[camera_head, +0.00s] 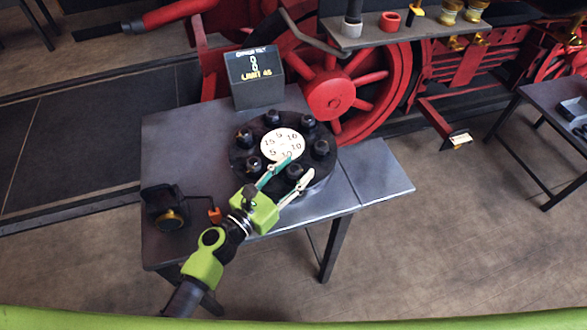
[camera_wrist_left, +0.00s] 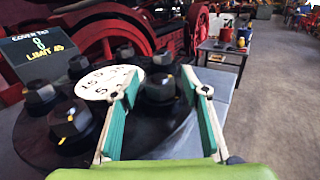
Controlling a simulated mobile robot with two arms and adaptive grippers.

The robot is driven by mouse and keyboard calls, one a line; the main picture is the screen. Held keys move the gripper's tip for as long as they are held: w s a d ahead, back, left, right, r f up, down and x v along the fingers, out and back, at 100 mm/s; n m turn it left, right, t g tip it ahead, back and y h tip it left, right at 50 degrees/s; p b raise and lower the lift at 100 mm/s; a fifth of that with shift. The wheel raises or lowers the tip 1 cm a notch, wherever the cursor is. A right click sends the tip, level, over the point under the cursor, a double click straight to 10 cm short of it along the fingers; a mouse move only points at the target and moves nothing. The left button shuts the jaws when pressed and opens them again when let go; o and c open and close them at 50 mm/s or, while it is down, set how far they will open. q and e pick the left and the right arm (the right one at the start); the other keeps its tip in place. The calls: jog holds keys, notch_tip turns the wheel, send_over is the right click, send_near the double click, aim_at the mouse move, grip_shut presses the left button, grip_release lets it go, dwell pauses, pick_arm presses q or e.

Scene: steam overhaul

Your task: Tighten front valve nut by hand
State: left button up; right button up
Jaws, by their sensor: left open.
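A round black valve cover (camera_head: 240,160) with several dark nuts around its rim lies on the grey table. A white numbered dial (camera_head: 281,145) sits at its centre. The front nut (camera_head: 294,171) is at the near side of the cover. My left gripper (camera_head: 298,166) is open, with its green-padded fingers reaching over the cover on either side of that nut. In the left wrist view the nut (camera_wrist_left: 159,88) stands between the open fingers, with gaps visible beside it. Whether either pad touches it cannot be told. My right gripper is not in view.
A dark sign box (camera_head: 256,77) reading "LIMIT 45" stands behind the cover. A black lamp-like object (camera_head: 165,208) and a small orange item (camera_head: 215,215) are at the table's front left. Red locomotive wheels (camera_head: 334,93) rise behind. The table's right side (camera_head: 375,170) is clear.

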pick_arm(q)
jog(key=c, duration=1.1)
jog(key=m+g+h+b, duration=0.1)
jog(key=m+g+h, duration=0.1)
jog(key=g, duration=0.1)
jog(key=shift+w+a+f+m+h+b, duration=0.1)
jog(key=shift+f+m+h+b, duration=0.05)
jog(key=shift+m+h+b, duration=0.2)
jog(key=shift+m+g+h, duration=0.25)
jog(key=shift+g+h, duration=0.05)
jog(key=shift+h, duration=0.05)
